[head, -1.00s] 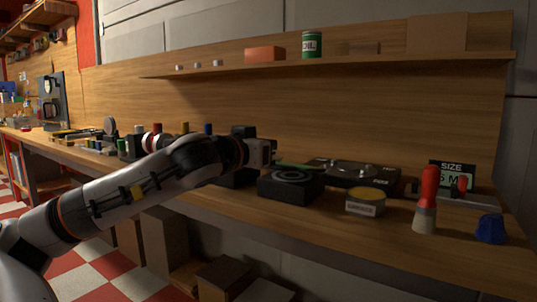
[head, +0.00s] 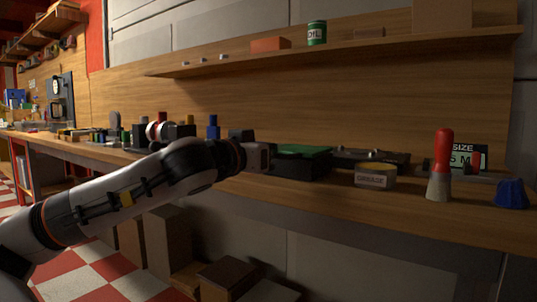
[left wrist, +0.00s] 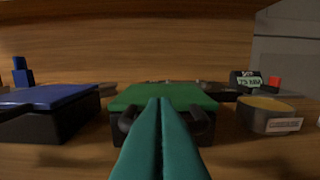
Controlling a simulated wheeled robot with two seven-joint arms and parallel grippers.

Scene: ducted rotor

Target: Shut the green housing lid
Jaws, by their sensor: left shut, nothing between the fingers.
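The green housing lid (head: 302,151) lies flat over its black housing (head: 300,167) on the bench. In the left wrist view the green lid (left wrist: 190,97) looks level on top of the box, with no visible gap. My left gripper (left wrist: 160,104) is shut and empty, its teal fingers pointing at the lid's near edge. Two dark rounded knobs at the housing's front flank the fingers. I cannot tell whether the fingertips touch the lid. In the head view my left gripper (head: 262,157) is just left of the housing, its fingertips hidden. My right gripper is not in view.
A black box with a blue lid (left wrist: 50,97) stands left of the green one. A yellow-topped grease tin (head: 375,176) is close on the right. Farther right are a red-handled brush (head: 441,165) and a blue object (head: 512,193). A dark flat unit (head: 370,156) lies behind.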

